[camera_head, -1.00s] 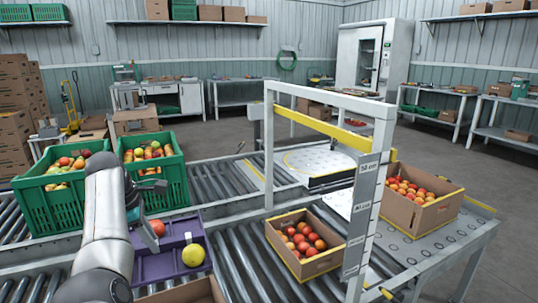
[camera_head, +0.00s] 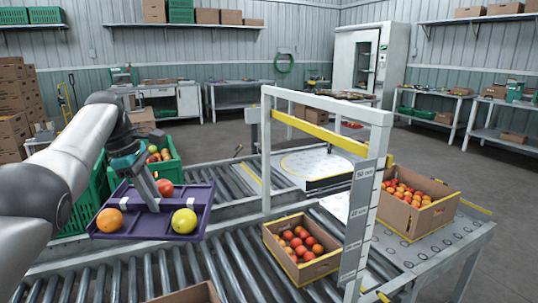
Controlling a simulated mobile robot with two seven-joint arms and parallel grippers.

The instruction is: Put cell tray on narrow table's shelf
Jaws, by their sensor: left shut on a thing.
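The purple cell tray (camera_head: 165,229) is at the left of the head view, roughly level and apparently raised over the roller conveyor. It carries an orange fruit (camera_head: 109,220), a red one (camera_head: 165,187) and a yellow-green one (camera_head: 184,221) in separate cells. My left gripper (camera_head: 152,203) comes down from above and is shut on the tray at its middle divider. The fingertips are partly hidden by the tray. My right gripper is not in view. Several tables with lower shelves stand along the walls; I cannot tell which is the narrow one.
Green crates (camera_head: 174,177) stand behind the tray, partly hidden by my left arm. A white gauge frame (camera_head: 267,150) rises over the conveyor right of the tray.

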